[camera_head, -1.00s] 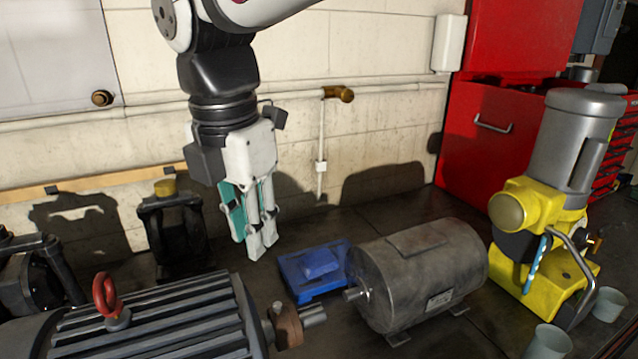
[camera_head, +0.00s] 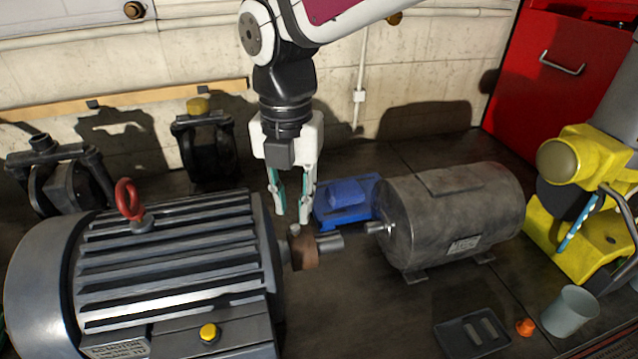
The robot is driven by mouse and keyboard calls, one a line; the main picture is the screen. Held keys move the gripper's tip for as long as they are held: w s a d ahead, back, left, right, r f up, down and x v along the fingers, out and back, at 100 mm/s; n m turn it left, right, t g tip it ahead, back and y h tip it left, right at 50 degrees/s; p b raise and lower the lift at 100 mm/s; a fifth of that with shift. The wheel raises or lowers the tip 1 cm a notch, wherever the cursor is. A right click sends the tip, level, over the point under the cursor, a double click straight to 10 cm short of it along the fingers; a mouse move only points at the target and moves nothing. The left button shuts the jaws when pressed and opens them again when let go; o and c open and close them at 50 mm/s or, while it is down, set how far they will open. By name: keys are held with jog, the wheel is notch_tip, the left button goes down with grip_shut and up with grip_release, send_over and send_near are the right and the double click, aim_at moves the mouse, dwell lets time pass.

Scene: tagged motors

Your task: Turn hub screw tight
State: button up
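The large grey ribbed motor (camera_head: 170,265) stands at the front left. Its shaft points right and carries a rusty brown hub (camera_head: 304,252). A small stub, which looks like the hub screw (camera_head: 295,231), sticks up from the top of the hub. My gripper (camera_head: 292,214) points down just above and behind the stub in the picture. Its two fingers are apart with nothing between them. I cannot tell whether a fingertip touches the stub. A smaller dark grey motor (camera_head: 455,215) stands to the right, its shaft facing the hub.
A blue block on a blue base (camera_head: 347,213) sits behind the shafts. A black tray (camera_head: 452,334), an orange cone (camera_head: 525,327) and a grey cup (camera_head: 569,312) are at front right. A yellow machine (camera_head: 570,240) stands at right. Black pumps (camera_head: 208,150) line the wall.

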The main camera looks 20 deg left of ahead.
aim_at(295, 227)
jog(key=shift+f, duration=2.1)
